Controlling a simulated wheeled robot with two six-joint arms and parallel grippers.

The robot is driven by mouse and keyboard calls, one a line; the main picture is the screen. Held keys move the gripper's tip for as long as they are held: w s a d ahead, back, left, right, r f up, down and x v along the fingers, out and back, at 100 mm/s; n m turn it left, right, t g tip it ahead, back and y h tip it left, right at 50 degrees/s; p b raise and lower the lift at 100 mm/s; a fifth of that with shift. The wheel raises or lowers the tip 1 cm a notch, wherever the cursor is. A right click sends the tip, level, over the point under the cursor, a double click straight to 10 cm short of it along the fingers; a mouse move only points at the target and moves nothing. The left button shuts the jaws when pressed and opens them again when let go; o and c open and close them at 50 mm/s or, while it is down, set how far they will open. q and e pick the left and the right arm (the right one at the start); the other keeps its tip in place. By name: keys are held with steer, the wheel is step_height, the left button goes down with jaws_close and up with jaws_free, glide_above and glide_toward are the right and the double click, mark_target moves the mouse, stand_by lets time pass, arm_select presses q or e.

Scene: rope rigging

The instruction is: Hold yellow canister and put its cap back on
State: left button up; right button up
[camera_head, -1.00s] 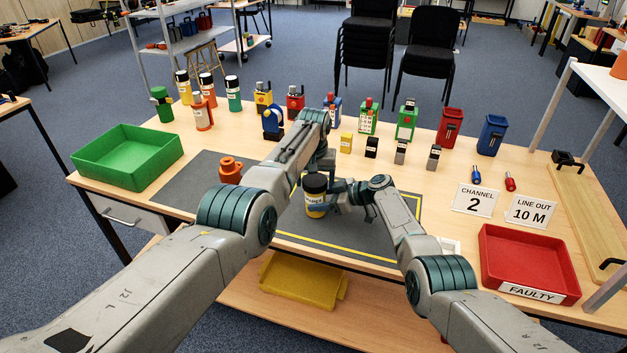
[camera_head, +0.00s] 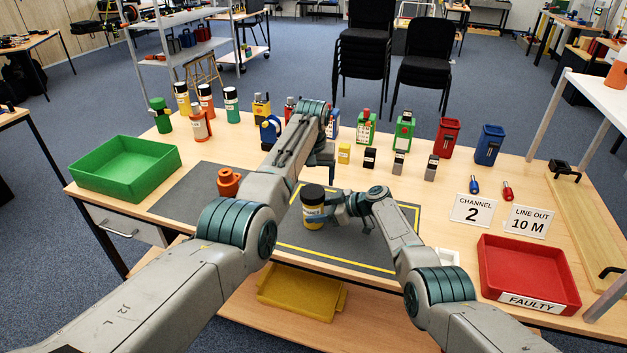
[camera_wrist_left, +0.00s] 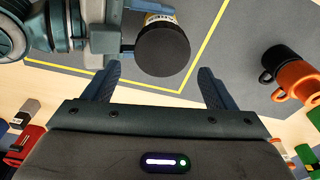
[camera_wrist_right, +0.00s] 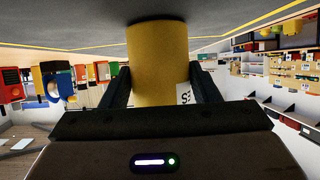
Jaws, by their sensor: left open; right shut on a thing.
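The yellow canister (camera_head: 313,213) stands upright on the grey mat, with a dark cap (camera_head: 312,194) on its top. My right gripper (camera_head: 333,211) is shut around the canister's yellow body (camera_wrist_right: 158,65) from the right side. My left gripper (camera_head: 322,158) is open and empty, raised above and behind the canister. In the left wrist view the round black cap (camera_wrist_left: 162,52) lies just beyond and between the open fingers (camera_wrist_left: 158,88), apart from them. I cannot tell how tightly the cap sits.
An orange mug-like part (camera_head: 228,182) sits on the mat (camera_head: 188,190) to the left. A green tray (camera_head: 125,168) is at far left, a red tray (camera_head: 528,274) at right. Bottles and boxes line the table's back. The mat right of the canister is partly clear.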

mark_target(312, 191)
arm_select(q)
steer(key=shift+f, duration=0.1)
stand_by(0.4)
steer(key=shift+a+f, duration=0.1)
steer(key=shift+f, duration=1.6)
steer(key=shift+s+a+f, duration=0.15)
steer(key=shift+f, duration=0.4)
steer(key=shift+w+f, duration=0.15)
steer(key=shift+w, duration=0.05)
steer(key=shift+r, duration=0.2)
steer(key=c, duration=0.7)
steer(key=o, duration=0.7)
steer(key=shift+r, duration=0.1)
steer(key=shift+r, duration=2.4)
steer(key=shift+f, duration=0.15)
